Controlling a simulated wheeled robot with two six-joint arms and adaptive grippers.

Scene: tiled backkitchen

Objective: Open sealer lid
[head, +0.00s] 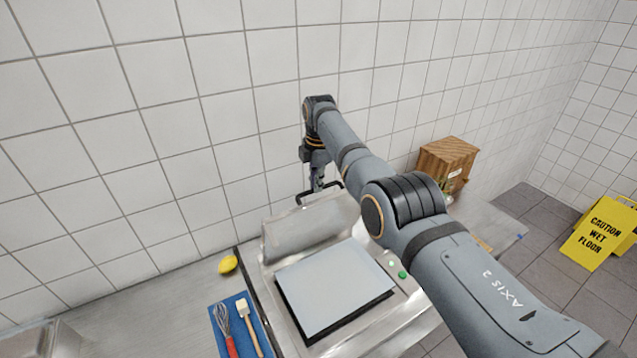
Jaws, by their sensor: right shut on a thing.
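The sealer (270,290) is a steel machine on the counter, with a flat pale plate (333,284) on its top and small buttons at its right side. Its steel lid (295,235) stands raised at the back, steeply tilted, with the plate uncovered in front of it. A dark bar handle (331,185) shows at the lid's upper edge. My right gripper (317,188) points down at this handle and is shut on it. My right arm covers the right part of the lid and sealer. My left gripper is out of view.
A yellow lemon (228,264) lies left of the sealer. A blue mat (226,318) holds a whisk (224,318) and a brush (246,315). A wooden crate (446,160) stands at the back right. A yellow wet-floor sign (603,232) stands on the floor. The tiled wall is close behind.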

